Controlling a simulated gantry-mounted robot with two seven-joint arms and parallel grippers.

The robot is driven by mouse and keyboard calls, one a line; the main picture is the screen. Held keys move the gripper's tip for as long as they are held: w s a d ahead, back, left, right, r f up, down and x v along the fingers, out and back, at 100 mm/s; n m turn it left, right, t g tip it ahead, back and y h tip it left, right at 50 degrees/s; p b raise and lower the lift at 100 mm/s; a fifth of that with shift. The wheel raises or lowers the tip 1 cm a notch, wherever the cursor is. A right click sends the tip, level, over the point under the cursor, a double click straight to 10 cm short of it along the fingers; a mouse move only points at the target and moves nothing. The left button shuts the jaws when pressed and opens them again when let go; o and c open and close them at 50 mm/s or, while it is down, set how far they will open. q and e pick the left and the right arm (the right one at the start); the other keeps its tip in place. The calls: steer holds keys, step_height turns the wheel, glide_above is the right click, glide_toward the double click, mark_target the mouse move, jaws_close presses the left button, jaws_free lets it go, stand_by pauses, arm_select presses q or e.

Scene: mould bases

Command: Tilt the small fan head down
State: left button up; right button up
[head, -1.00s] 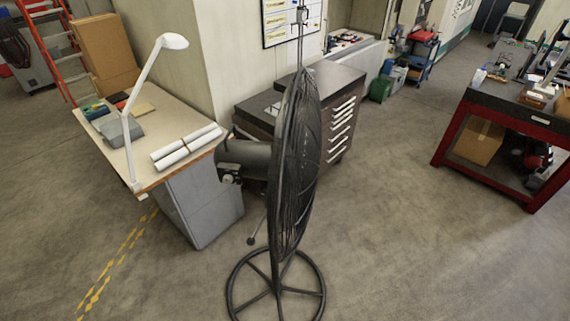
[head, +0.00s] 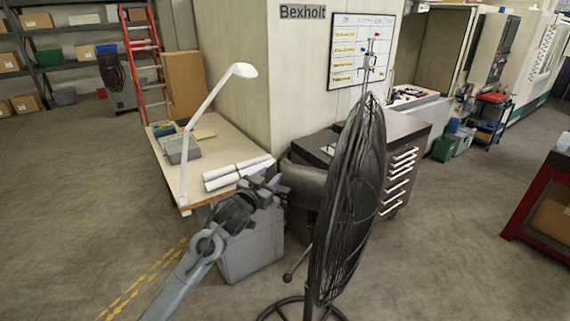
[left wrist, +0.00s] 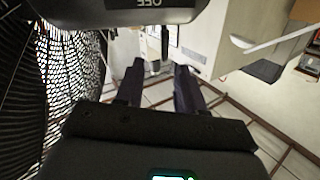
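The black pedestal fan stands in the middle of the head view. Its round caged head (head: 352,195) is seen nearly edge-on, with the dark motor housing (head: 305,184) on its left side. My left gripper (head: 274,182) is just left of the housing. In the left wrist view the gripper's two dark fingers (left wrist: 158,68) are spread with a gap between them. The housing (left wrist: 115,8), with upside-down lettering, and the fan's cage (left wrist: 65,75) are close by. A short dark part (left wrist: 165,45) shows beyond the fingertips; I see no clear contact. My right gripper is out of view.
A workbench (head: 228,141) with a white lamp (head: 210,110) and paper rolls stands left of the fan. A drawer cabinet (head: 402,165) stands behind it. A red-framed table (head: 535,195) is at the right. The floor between is clear.

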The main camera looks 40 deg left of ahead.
mark_target(283, 154)
arm_select(q)
steer(key=x, duration=0.3)
steer(key=r+p+x, duration=0.1)
steer(key=x, duration=0.2)
steer(key=p+x, duration=0.1)
steer(key=x, duration=0.2)
steer(key=shift+a+r, duration=0.35)
steer(key=shift+r, duration=0.05)
steer(key=shift+x, duration=1.1)
steer(key=shift+f, duration=0.1)
jaws_close()
